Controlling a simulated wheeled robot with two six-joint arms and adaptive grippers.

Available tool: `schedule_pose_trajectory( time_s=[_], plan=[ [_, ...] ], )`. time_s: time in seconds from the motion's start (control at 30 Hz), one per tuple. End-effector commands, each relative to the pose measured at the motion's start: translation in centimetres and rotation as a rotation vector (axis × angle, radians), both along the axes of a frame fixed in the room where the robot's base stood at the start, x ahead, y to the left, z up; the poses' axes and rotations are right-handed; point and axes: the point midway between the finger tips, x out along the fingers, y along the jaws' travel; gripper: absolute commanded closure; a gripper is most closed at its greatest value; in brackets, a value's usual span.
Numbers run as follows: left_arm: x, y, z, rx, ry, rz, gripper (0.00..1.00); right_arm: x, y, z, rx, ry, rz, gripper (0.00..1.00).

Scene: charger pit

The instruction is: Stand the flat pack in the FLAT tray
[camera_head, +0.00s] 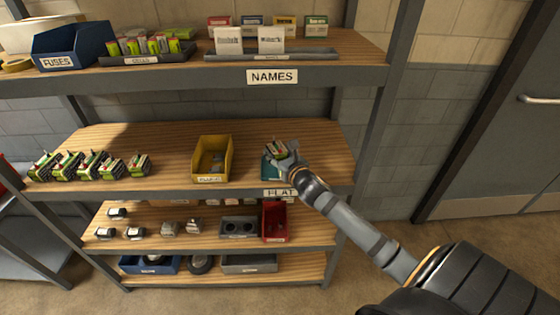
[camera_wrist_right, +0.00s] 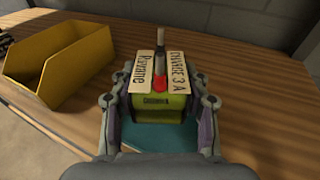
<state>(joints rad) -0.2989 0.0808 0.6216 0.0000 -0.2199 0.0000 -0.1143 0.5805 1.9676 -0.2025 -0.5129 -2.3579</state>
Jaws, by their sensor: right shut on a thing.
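The flat pack (camera_head: 277,146) is a green block on the middle shelf's right part. My right gripper (camera_head: 284,155) is shut on it, with a finger on each side. In the right wrist view the pack (camera_wrist_right: 160,106) is upright, with two pale tags, one reading "CHARGE 3 A", and a red piece with a grey pin between them. The teal FLAT tray (camera_head: 268,174) is below the pack, behind the shelf-edge FLAT label. The tray also shows under the pack in the wrist view (camera_wrist_right: 158,139). Whether the pack touches the tray floor is hidden. My left gripper is out of view.
A yellow bin (camera_head: 212,160) stands just left of the tray. Several similar packs (camera_head: 90,164) stand in a row farther left. Bare wood lies between the packs and the yellow bin.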

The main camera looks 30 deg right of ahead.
Motion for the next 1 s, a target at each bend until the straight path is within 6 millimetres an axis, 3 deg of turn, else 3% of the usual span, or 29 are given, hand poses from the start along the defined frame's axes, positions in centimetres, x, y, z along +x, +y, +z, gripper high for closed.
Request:
schedule_pose_trajectory(
  time_s=[0.23, 0.43, 0.83, 0.87, 1.0],
  plan=[
    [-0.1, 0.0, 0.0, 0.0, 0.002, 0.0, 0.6, 0.1, -0.8, -0.9, -0.003, -0.002, 0.0, 1.0],
    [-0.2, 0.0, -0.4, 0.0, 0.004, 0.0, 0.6, 0.2, -1.2, -4.1, 0.001, -0.002, 0.001, 1.0],
    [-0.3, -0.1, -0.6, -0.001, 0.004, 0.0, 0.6, 0.2, -1.1, -4.7, 0.0, -0.003, 0.002, 1.0],
    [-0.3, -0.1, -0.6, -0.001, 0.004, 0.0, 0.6, 0.2, -1.2, -4.8, 0.0, -0.001, 0.001, 0.51],
    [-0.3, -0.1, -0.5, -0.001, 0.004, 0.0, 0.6, 0.2, -1.2, -4.7, 0.0, -0.001, 0.001, 0.32]
  ],
)
